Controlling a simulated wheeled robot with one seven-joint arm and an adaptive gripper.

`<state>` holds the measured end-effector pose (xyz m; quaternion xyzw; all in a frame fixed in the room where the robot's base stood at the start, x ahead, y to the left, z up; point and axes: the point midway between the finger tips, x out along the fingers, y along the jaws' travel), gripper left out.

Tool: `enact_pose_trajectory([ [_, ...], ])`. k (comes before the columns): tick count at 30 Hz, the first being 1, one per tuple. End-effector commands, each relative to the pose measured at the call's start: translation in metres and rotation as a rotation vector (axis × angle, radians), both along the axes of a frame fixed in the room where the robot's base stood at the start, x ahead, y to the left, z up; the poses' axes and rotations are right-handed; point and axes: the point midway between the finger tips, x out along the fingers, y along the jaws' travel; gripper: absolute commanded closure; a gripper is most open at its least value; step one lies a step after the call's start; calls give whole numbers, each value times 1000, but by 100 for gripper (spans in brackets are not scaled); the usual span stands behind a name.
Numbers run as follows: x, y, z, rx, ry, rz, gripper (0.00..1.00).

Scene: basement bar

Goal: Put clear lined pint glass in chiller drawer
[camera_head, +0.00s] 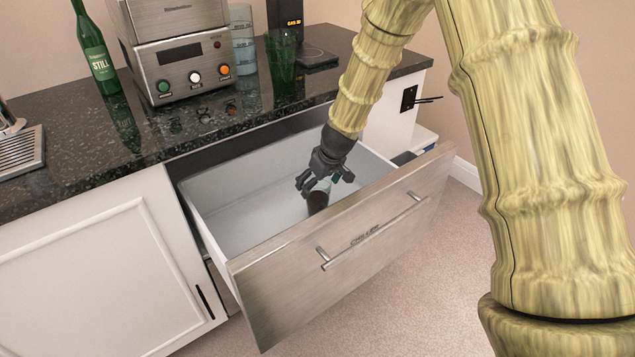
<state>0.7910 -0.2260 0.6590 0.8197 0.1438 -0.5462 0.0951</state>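The chiller drawer (228,205) is pulled out below the counter, with a pale interior and a steel front. My gripper (326,184) reaches down into its right part, fingers spread apart. A small glass-like vessel (318,199), pale and clear above and dark below, is inside the drawer just under and between the fingers. The fingers partly hide it; I cannot tell its lines, or whether a finger touches it. On the counter, clear banded glassware (242,42) stands at the back, right of the steel machine.
The dark stone counter (130,135) holds a green bottle (97,52), a steel machine (181,66), a green glass (281,62) and a black device with a display (287,27). The drawer's left part is clear. The drawer handle (375,232) juts out in front.

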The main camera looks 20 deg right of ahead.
Motion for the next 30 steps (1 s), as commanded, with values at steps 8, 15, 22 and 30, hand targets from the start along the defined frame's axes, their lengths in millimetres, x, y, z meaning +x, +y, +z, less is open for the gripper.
enact_pose_trajectory([
  [8, 0, 0, 0, 0, 0, 0, 9],
  [15, -4, -2, 14, -1, -1, 0, 9],
  [22, -17, -6, 48, 0, -1, 0, 9],
  [30, -32, -12, 87, -1, -1, 0, 9],
])
